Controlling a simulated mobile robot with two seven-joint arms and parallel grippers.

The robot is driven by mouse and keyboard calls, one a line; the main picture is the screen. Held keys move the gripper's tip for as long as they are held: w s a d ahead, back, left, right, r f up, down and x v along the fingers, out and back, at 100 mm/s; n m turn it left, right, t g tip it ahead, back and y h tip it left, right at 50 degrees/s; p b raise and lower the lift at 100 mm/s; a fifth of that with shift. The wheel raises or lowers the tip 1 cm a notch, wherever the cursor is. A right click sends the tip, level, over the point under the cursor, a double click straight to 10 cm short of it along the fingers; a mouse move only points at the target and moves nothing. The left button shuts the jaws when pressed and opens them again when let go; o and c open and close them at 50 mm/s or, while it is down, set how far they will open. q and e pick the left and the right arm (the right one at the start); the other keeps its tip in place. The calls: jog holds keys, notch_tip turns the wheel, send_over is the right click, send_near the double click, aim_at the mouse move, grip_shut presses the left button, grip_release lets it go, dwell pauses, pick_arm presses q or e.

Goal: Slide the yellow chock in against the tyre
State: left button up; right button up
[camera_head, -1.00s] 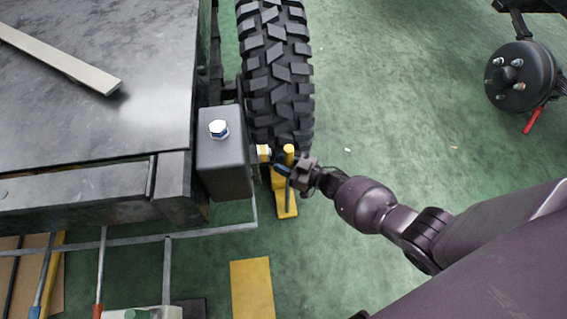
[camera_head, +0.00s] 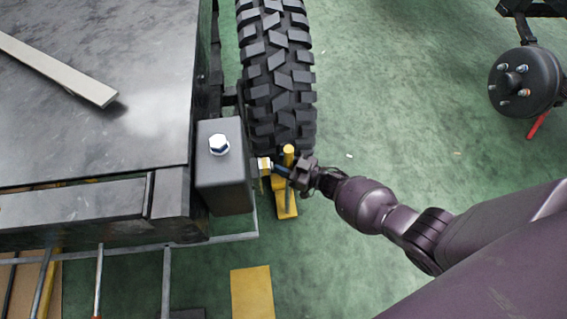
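The yellow chock (camera_head: 285,200) is on the green floor at the lower end of the black knobbly tyre (camera_head: 275,75). Its upright yellow post (camera_head: 288,153) stands close to the tread; I cannot tell whether chock and tyre touch. My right gripper (camera_head: 282,171) comes in from the right and is at the chock's post. Its fingers are small and partly hidden by the post, so its grip is unclear. My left gripper is not in view.
A dark metal bench (camera_head: 100,110) with a grey bar (camera_head: 60,70) on it fills the left. A grey block with a bolt (camera_head: 222,180) stands close left of the chock. A yellow plate (camera_head: 252,292) lies below. A wheel hub (camera_head: 522,80) is at upper right.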

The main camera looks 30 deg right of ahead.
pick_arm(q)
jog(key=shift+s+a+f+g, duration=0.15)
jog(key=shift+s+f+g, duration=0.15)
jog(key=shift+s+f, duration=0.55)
pick_arm(e)
jog(key=o, duration=0.4)
jog(key=shift+s+f, duration=0.15)
jog(key=shift+f, duration=0.15)
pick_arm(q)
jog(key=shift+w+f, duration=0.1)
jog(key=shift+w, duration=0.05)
pick_arm(e)
jog(key=shift+s+d+r, duration=0.1)
jog(key=shift+s+d, duration=0.4)
jog(key=shift+s, duration=0.05)
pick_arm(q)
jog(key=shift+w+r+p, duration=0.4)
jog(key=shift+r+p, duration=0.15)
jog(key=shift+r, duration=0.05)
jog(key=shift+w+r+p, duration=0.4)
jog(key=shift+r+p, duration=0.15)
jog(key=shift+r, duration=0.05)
pick_arm(e)
jog(key=v, duration=0.9)
jog(key=shift+d+r, duration=0.1)
jog(key=shift+r, duration=0.1)
